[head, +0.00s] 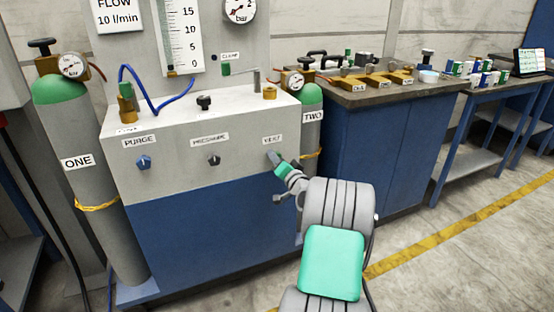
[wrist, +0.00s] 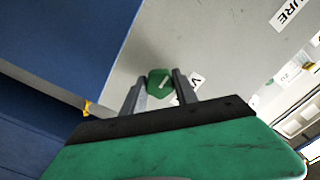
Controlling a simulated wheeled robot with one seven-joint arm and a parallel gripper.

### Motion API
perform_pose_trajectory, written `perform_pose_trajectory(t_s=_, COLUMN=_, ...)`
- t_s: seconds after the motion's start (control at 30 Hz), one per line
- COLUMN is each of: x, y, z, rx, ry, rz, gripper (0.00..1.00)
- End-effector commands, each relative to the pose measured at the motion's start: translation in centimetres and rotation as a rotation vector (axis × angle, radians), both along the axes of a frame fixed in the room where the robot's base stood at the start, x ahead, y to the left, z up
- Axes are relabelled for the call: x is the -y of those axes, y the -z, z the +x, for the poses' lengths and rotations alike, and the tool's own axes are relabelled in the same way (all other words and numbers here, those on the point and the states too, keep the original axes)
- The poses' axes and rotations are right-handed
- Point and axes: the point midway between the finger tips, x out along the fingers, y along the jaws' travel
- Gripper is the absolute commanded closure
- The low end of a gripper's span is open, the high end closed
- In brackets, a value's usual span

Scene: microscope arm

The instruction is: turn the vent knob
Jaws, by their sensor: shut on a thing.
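The vent knob (wrist: 159,83) is a small green knob with a pale mark on it, on the grey front panel (head: 185,172). In the wrist view my gripper (wrist: 159,88) has one finger on each side of the knob and is shut on it. The VENT label (head: 273,140) sits just above the knob in the head view. There my gripper (head: 274,158) reaches the panel under that label and hides the knob. In the wrist view the label is partly covered by a finger.
A blue purge knob (head: 144,162) and a dark pressure knob (head: 213,160) are on the same panel to the left. Gas cylinder ONE (head: 82,165) stands left of the panel, and cylinder TWO (head: 312,130) stands close to its right. A blue bench (head: 385,150) is farther right.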

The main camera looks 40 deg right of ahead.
Motion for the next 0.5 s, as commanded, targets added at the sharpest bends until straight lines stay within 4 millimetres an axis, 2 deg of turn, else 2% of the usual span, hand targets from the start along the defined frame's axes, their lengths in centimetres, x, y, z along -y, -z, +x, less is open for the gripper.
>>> perform_pose_trajectory(t_s=0.27, x=0.02, y=-0.08, z=0.01, rx=0.020, ry=-0.001, rz=0.070, gripper=1.00)
perform_pose_trajectory(t_s=0.5, x=0.01, y=-0.28, z=0.04, rx=0.067, ry=-0.001, rz=0.228, gripper=1.00)
